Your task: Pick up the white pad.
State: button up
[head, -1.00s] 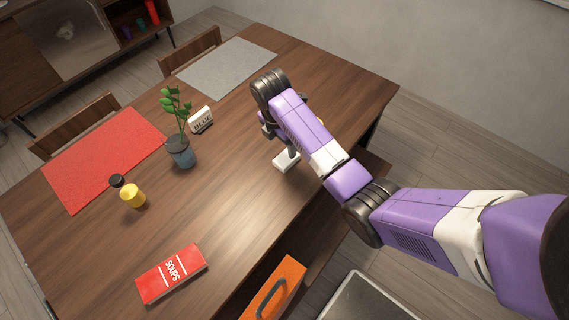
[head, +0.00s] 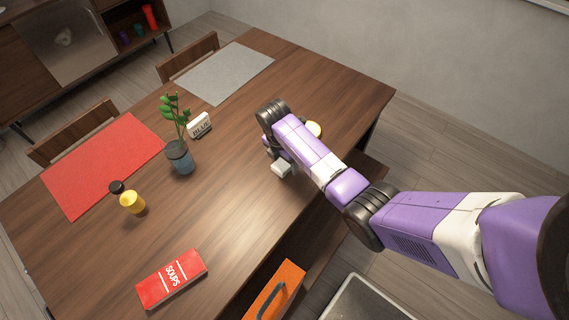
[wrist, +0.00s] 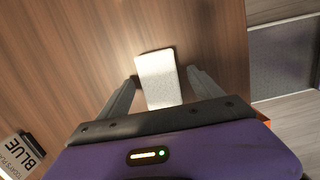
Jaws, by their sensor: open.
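The white pad (head: 281,169) is a small pale block on the wooden table, near its front right edge and partly hidden by my arm. In the wrist view the pad (wrist: 158,78) lies between the two grey fingers of my gripper (wrist: 162,78), with a visible gap on each side. Its near end comes close to the gripper's dark front edge. In the head view my gripper (head: 273,150) is low over the pad and mostly hidden behind my purple arm. The fingers are open and hold nothing.
A white BLUE box (head: 199,125) and a potted plant (head: 181,158) stand to the left. A red SOUPS box (head: 171,279) and an orange case (head: 274,291) are nearer the front.

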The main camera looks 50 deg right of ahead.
aim_at(284, 162)
jog(key=shift+f, duration=0.25)
dwell(0.5)
jog(key=c, duration=1.4)
notch_tip(284, 162, up, 20)
jog(key=p, duration=0.3)
jog(key=shift+r+p, duration=0.25)
jog(key=shift+p, duration=0.1)
